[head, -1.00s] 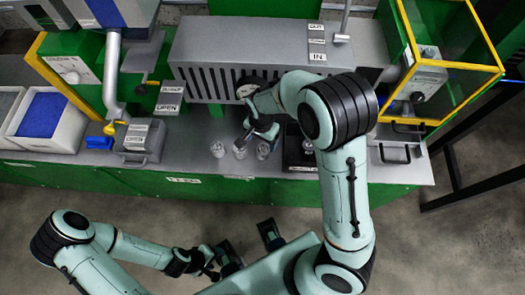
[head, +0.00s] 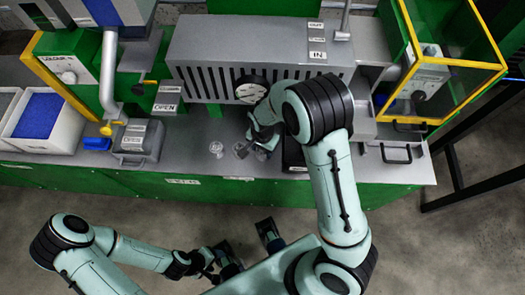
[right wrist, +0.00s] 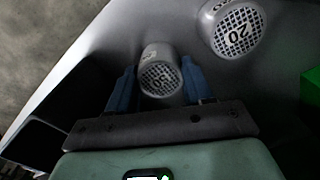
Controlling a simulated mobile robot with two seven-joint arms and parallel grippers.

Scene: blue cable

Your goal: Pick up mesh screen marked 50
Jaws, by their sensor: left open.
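In the right wrist view, a small grey mesh screen cup (right wrist: 160,72) stands between the blue fingers of my right gripper (right wrist: 160,86). Its mesh end carries a mark that looks like 50, seen turned over. The fingers are spread on either side of it, with a narrow gap at the left finger; contact at the right finger is unclear. In the head view, my right gripper (head: 263,136) is low at the bench, partly hiding the cups beside it. My left gripper (head: 212,263) is open and empty, off the bench's front.
A cup marked 20 (right wrist: 235,32) stands close by in the wrist view. Cups also show left of the gripper in the head view (head: 216,149). A slotted grey machine (head: 220,60) with a dial stands behind. A white bin (head: 45,120) is at the left.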

